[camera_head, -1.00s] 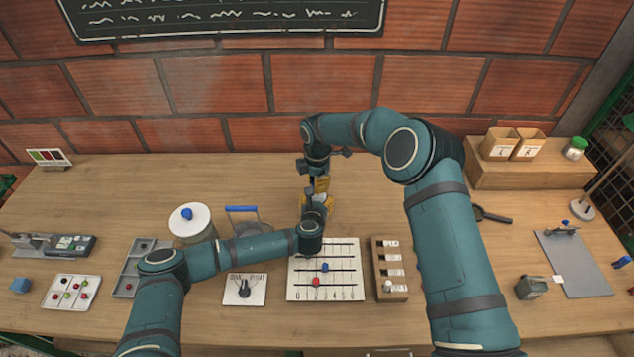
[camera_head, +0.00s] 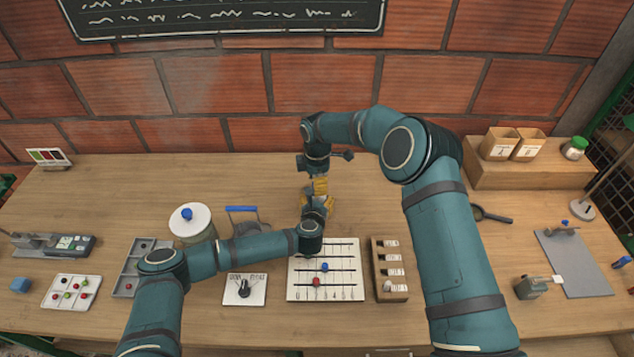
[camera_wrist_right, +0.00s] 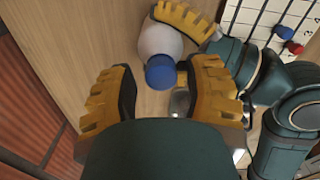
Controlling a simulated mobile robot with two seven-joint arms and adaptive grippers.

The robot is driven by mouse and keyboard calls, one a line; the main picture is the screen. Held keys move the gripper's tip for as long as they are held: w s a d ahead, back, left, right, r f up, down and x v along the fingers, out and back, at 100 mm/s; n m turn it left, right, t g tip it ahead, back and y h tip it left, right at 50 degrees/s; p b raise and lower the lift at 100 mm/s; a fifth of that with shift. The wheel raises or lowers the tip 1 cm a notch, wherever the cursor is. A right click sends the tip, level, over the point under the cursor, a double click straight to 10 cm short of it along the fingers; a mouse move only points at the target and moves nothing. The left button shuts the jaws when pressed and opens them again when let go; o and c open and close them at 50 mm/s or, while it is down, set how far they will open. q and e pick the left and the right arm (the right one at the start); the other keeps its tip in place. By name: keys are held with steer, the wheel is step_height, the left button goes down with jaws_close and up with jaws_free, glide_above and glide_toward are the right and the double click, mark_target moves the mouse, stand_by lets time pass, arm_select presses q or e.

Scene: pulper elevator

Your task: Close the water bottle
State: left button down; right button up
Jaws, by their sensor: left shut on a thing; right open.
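The water bottle shows in the right wrist view as a pale rounded body (camera_wrist_right: 158,40) with a blue cap (camera_wrist_right: 160,72) at its near end. I cannot tell whether the cap is fully seated. My left gripper (camera_wrist_right: 172,43) is shut on the bottle, with a yellow finger along its upper right side. My right gripper (camera_wrist_right: 163,66) is open, its yellow fingers on either side of the cap and apart from it. In the head view my right gripper (camera_head: 320,187) is just above my left gripper (camera_head: 318,212), and the bottle is hidden by them.
A white slider board (camera_head: 346,262) and a wooden rack (camera_head: 377,278) lie just in front. A white lidded pot (camera_head: 191,222), a blue-handled item (camera_head: 242,212) and a dial plate (camera_head: 244,290) are to the left. The table behind the grippers is largely clear.

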step_height(320, 180, up, 4)
steer(key=shift+r, duration=0.1)
steer(key=o, duration=0.7)
steer(key=shift+c, duration=0.2)
step_height(320, 180, up, 12)
stand_by(0.4)
arm_select(q)
steer(key=shift+c, duration=0.3)
jaws_free()
steer(key=shift+s, duration=0.15)
steer(key=v, duration=1.1)
steer(key=shift+s+r, duration=0.2)
steer(key=shift+s, duration=0.15)
